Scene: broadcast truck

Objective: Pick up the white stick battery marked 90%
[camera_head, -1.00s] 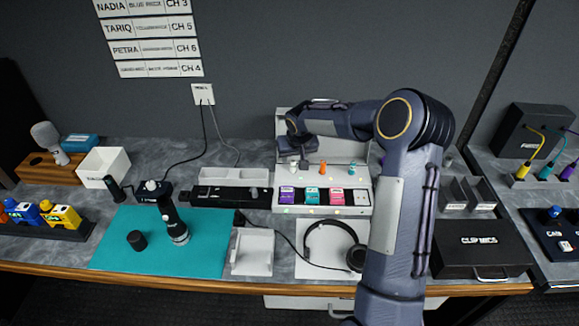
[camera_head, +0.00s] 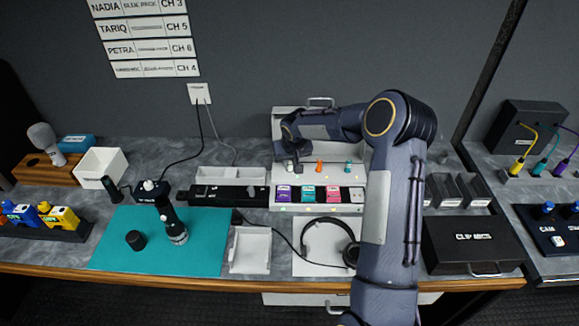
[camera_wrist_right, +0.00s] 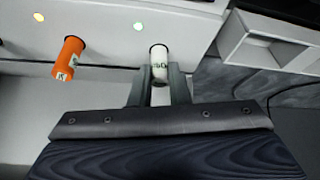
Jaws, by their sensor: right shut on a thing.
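The white stick battery (camera_wrist_right: 158,62) stands in a socket of the grey charger (camera_wrist_right: 105,38) in the right wrist view. Its dark marking is partly covered by the fingers, and the part that shows is hard to read. My right gripper (camera_wrist_right: 159,85) is shut on this battery, one finger on each side. In the head view my right gripper (camera_head: 292,158) is over the left end of the charger (camera_head: 312,207) and mostly hides the battery. My left gripper is not in view.
An orange stick battery (camera_head: 319,165) stands just right of the held one, with a teal one (camera_head: 348,166) farther right. Several coloured packs sit in front, among them a purple one (camera_head: 283,193). Headphones (camera_head: 328,240) lie nearer the counter edge.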

